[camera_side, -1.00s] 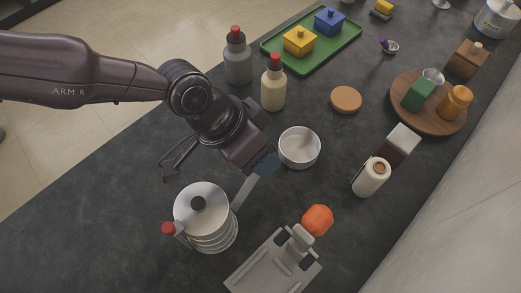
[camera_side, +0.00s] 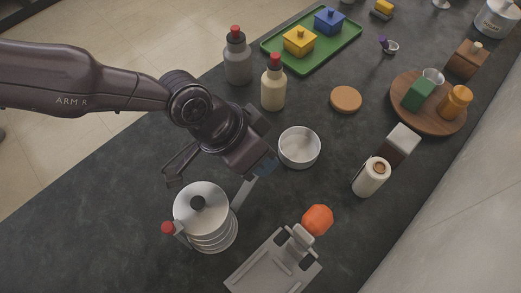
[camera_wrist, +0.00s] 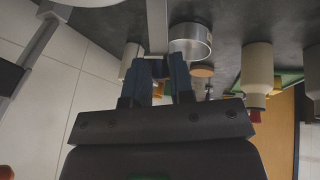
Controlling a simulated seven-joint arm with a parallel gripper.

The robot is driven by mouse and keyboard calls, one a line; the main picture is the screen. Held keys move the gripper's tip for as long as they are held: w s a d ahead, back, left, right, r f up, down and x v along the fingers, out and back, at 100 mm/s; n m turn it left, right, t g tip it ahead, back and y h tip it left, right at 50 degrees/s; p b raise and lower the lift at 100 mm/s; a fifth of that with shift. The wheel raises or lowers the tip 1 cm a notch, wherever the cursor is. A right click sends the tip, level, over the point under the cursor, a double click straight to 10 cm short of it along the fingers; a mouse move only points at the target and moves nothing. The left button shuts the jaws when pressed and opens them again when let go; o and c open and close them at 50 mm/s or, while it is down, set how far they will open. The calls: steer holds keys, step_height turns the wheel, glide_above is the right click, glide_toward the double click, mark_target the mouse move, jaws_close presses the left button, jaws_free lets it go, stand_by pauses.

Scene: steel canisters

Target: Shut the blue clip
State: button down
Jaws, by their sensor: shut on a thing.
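The steel canister (camera_side: 212,228) has a round lid with a black knob and stands at the lower left of the side view. A red-tipped clip (camera_side: 168,228) is on its left side. A grey clip arm (camera_side: 243,192) sticks out from its right side and leads up to my gripper (camera_side: 265,166). This arm also shows in the wrist view (camera_wrist: 157,28), running to between my dark blue fingers (camera_wrist: 163,72). My gripper is shut on its end, the blue clip's tab. The tab is mostly hidden by the fingers, and the arm stands away from the canister wall.
A white bowl (camera_side: 299,148) stands close right of my gripper. A grey tray (camera_side: 262,270) and an orange object (camera_side: 317,220) lie at the lower right. Two red-capped bottles (camera_side: 237,58) (camera_side: 273,86) stand behind. Bare counter lies left of the canister.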

steer(key=shift+s+a+r+t+h, duration=0.4)
steer(key=shift+s+a+t+h, duration=0.15)
steer(key=shift+a, duration=0.2)
steer(key=shift+s+a+r+m+t+h, duration=0.15)
steer(key=shift+s+a+r+t+h, duration=0.05)
steer(key=shift+s+a+t+h, duration=0.3)
steer(key=shift+s+a+r+m+t+h, duration=0.15)
steer(key=shift+s+a+t+h, duration=0.1)
steer(key=shift+s+a+h, duration=0.25)
steer(key=shift+s+a, duration=0.55)
steer(key=shift+a, duration=0.15)
steer(key=c, duration=1.1)
jaws_free()
steer(key=shift+d+r, duration=0.1)
